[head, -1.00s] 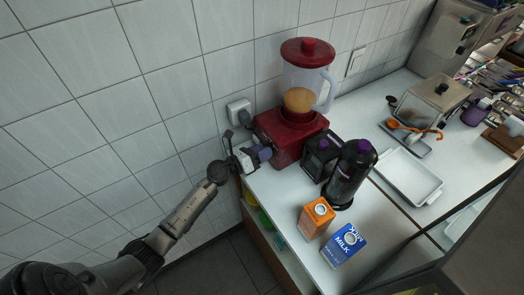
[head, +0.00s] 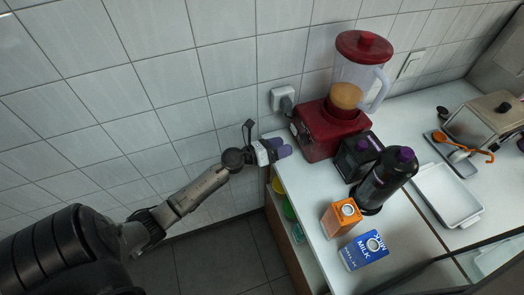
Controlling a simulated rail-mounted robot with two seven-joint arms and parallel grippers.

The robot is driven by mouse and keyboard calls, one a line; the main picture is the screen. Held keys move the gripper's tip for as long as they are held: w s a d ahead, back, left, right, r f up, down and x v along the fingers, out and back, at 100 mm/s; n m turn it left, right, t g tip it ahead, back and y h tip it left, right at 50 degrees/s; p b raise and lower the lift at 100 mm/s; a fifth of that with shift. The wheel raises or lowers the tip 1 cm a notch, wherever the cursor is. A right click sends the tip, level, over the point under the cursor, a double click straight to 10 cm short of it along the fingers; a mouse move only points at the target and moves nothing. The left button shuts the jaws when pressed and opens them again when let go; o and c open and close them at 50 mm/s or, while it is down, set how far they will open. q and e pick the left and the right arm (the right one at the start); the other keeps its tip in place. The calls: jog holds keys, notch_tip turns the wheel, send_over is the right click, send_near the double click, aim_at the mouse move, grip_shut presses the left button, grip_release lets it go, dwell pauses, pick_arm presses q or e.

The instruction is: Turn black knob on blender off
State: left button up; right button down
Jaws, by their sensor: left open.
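The blender has a red base (head: 328,132), a clear jug (head: 358,82) with something orange-tan inside, and a red lid (head: 364,47). It stands on the white counter against the tiled wall. Its black knob cannot be made out clearly; the base's left face is seen at a steep angle. My left gripper (head: 284,149) has purple fingertips and is open, just left of the blender base near the counter's left end. It looks apart from the base. My right gripper is not in view.
A wall socket with a plug (head: 284,99) is above my left gripper. Right of the blender stand a black appliance (head: 356,158) and a black bottle (head: 387,180). An orange carton (head: 341,217) and a blue milk carton (head: 364,251) are in front. A white tray (head: 447,194) lies right.

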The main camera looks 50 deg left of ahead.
pick_arm(q)
jog(key=v, duration=0.7)
jog(key=shift+s+b, duration=0.3)
jog(key=shift+s, duration=0.05)
jog(key=shift+a, duration=0.15)
jog(key=shift+r, duration=0.1)
jog(key=s+d+f+n+g+y, duration=0.2)
jog(key=s+d+f+n+g, duration=0.15)
jog(key=s+d+n, duration=0.5)
jog(key=s+d+f+n+g+y, duration=0.1)
jog(key=s+d+f+n+g, duration=0.15)
jog(key=s+n+g, duration=0.65)
jog(key=s+d+f+n+g+y, duration=0.1)
jog(key=s+d+f+n+y, duration=0.2)
jog(key=d+n, duration=0.75)
jog(key=s+a+r+n+p, duration=0.1)
jog(key=r+p, duration=1.5)
jog(key=a+r+n+h+p, duration=0.1)
jog(key=a+r+n+p, duration=0.1)
jog(key=r+p, duration=1.5)
jog(key=shift+s+a, duration=0.2)
jog(key=shift+s, duration=0.2)
